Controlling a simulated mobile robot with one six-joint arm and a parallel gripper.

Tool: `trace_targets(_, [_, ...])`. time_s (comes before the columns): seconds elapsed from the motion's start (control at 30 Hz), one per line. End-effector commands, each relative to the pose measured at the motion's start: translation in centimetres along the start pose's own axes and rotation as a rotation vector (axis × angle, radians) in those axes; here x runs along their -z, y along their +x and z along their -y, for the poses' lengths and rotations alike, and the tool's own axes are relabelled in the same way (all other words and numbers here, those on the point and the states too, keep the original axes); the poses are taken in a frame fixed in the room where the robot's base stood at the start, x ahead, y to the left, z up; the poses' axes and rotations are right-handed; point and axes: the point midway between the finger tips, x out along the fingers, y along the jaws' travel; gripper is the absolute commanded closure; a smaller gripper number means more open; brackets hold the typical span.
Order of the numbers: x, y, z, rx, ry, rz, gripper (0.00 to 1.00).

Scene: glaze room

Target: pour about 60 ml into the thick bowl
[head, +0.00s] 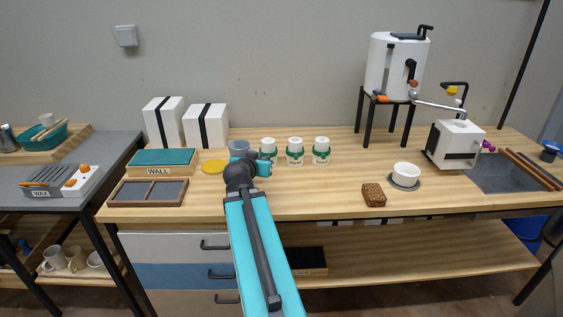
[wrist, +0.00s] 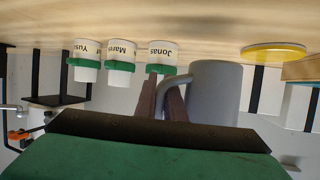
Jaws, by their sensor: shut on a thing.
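A grey-blue mug (head: 238,147) is at the back of the bench, partly behind my arm in the head view. In the wrist view, which is upside down, the mug (wrist: 217,88) has its handle between the two fingers of my gripper (wrist: 161,98). My gripper (head: 262,167) is shut on this handle. The mug looks upright; its inside cannot be seen. A white bowl (head: 406,169), possibly the thick bowl, sits on a round grey disc (head: 404,182) at the right front. I cannot tell its wall thickness.
Three white cups with green bands (head: 294,152) stand right of my gripper; one reads Jonas (wrist: 162,55). A yellow disc (head: 214,166) lies left of the mug. A brown sponge-like block (head: 374,195) is left of the bowl. A white tank (head: 395,68) stands behind. The mid-front bench is clear.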

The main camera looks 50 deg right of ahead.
Motion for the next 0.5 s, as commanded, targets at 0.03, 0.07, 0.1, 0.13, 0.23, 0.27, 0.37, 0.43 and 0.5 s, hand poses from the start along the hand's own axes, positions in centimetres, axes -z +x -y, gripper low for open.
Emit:
trace_targets(0.03, [0.0,-0.4,1.3,0.025,-0.009,-0.001,1.00])
trace_targets(0.07, [-0.1,-0.7,2.0,0.038,-0.014,-0.001,1.00])
trace_targets(0.1, [-0.2,-1.0,3.0,0.057,-0.022,0.000,1.00])
trace_targets(0.13, [-0.3,-1.2,3.6,0.070,-0.027,0.000,1.00])
trace_targets(0.23, [-0.5,-2.1,6.0,0.116,-0.046,0.002,1.00])
trace_targets(0.27, [-0.6,-2.4,6.6,0.129,-0.052,0.002,1.00])
trace_targets(0.37, [-0.8,-3.4,8.9,0.174,-0.070,0.003,1.00])
trace_targets(0.43, [-1.0,-4.1,10.4,0.206,-0.083,0.004,1.00])
trace_targets(0.5, [-1.1,-4.8,12.0,0.237,-0.097,0.004,1.00])
